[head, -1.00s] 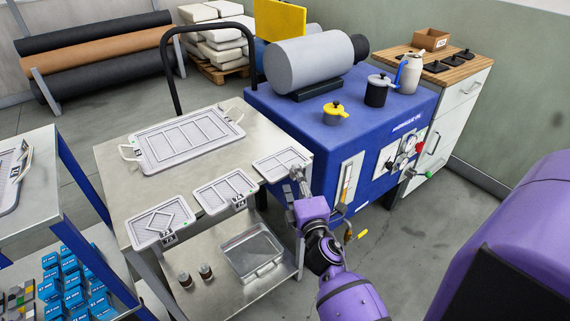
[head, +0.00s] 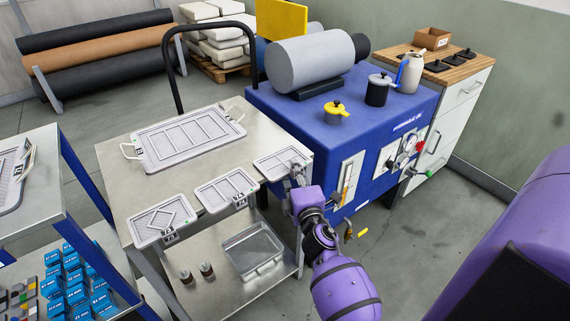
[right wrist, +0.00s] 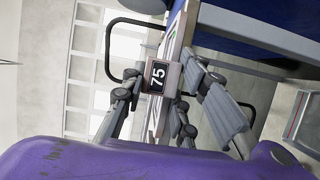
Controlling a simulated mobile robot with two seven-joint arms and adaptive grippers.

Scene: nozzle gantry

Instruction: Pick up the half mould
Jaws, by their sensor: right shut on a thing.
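The half mould (head: 275,163), a pale grey plate with raised panels, lies at the right corner of the steel cart top. My right gripper (head: 297,175) is at its near right edge. In the right wrist view, my right gripper (right wrist: 160,85) has a finger on each side of the tag block marked 75 (right wrist: 158,78) on the mould's edge and is shut on it. The mould looks level with the cart top; any gap beneath it is hidden. My left gripper is not in view.
Two similar small plates (head: 227,190) (head: 161,220) lie along the cart's near edge, and a large handled plate (head: 190,141) behind them. The blue machine (head: 375,125) stands close on the right. A metal tray (head: 253,250) is on the lower shelf.

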